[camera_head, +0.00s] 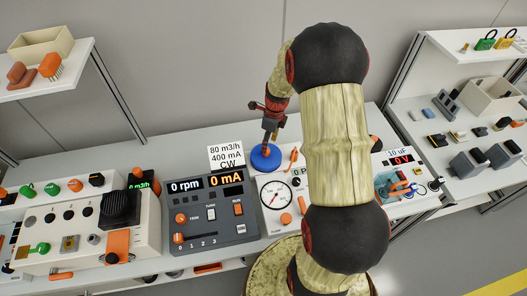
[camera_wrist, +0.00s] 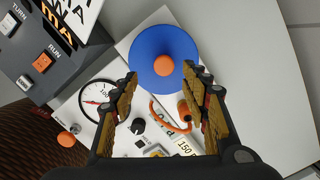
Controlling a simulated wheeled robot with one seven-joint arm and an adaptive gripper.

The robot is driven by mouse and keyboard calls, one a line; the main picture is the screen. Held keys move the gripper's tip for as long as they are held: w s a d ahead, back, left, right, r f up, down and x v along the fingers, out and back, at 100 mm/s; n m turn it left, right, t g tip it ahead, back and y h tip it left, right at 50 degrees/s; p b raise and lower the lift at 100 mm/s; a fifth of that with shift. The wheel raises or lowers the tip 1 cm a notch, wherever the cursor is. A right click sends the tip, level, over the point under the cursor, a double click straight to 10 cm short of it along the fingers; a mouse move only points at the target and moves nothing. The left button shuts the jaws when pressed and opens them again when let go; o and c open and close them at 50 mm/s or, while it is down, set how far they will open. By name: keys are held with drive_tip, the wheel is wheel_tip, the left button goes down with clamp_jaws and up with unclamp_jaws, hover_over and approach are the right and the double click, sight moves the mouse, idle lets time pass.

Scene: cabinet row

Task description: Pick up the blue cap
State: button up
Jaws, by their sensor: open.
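The blue cap (camera_head: 260,161) is a round blue disc with an orange knob, lying flat on the bench behind the gauge panel. In the wrist view the blue cap (camera_wrist: 166,39) is at the top centre, just beyond my fingertips. My gripper (camera_wrist: 160,73) is open and empty, and the cap's orange knob appears between its fingertips in that picture. In the head view my gripper (camera_head: 268,136) points down just above the cap; whether it touches the knob cannot be told there.
A dark control unit (camera_head: 211,214) stands left of a white panel with a round gauge (camera_head: 276,195). A sign (camera_head: 226,157) stands behind the unit. An orange cable (camera_wrist: 161,116) lies on the panel near my fingers. The bench behind is mostly clear.

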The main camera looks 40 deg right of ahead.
sight(266, 155)
drive_tip(key=f, duration=0.2)
drive_tip(key=f+b, duration=0.1)
drive_tip(key=f, duration=0.1)
drive_tip(key=w+f+b, duration=0.1)
drive_tip(key=f, duration=0.2)
drive_tip(key=shift+w, duration=0.1)
drive_tip(key=shift+r, duration=0.1)
drive_tip(key=shift+c, duration=0.6)
clamp_jaws()
